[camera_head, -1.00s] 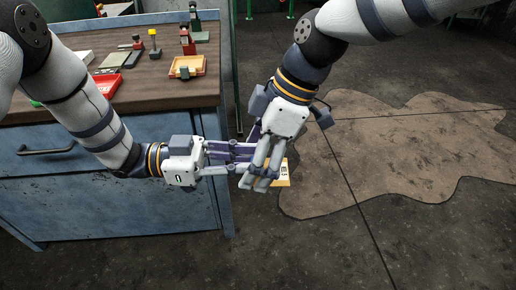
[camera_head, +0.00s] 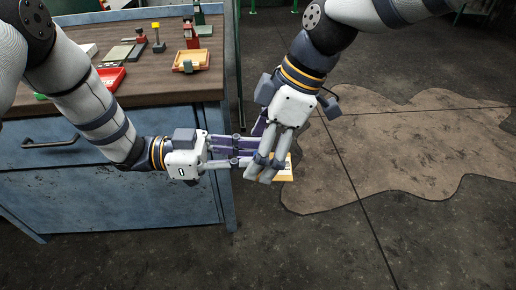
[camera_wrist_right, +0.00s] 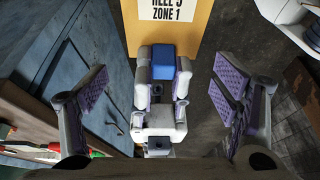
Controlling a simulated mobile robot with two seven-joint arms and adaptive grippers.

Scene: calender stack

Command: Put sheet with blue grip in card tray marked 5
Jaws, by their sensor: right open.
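The orange sheet (camera_wrist_right: 180,28) bears a white label reading "REEL 5 ZONE 1"; its edge also shows in the head view (camera_head: 286,178), beyond the fingers. Its blue grip (camera_wrist_right: 160,63) sits between the fingers of my left gripper (camera_wrist_right: 161,82), which appears shut on it, off the right side of the cabinet. My right gripper (camera_head: 258,166) is open; in the right wrist view its fingers stand wide apart on either side of the left gripper, with clear gaps. In the head view it overlaps the left fingers. No number on any tray is legible.
The wooden bench top (camera_head: 140,88) stands on a blue cabinet (camera_head: 110,175) at the left. It bears a yellow-orange tray (camera_head: 204,63), a red tray (camera_head: 112,78) and several small stands. Open dark floor (camera_head: 400,230) with a brown patch (camera_head: 390,150) lies at the right.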

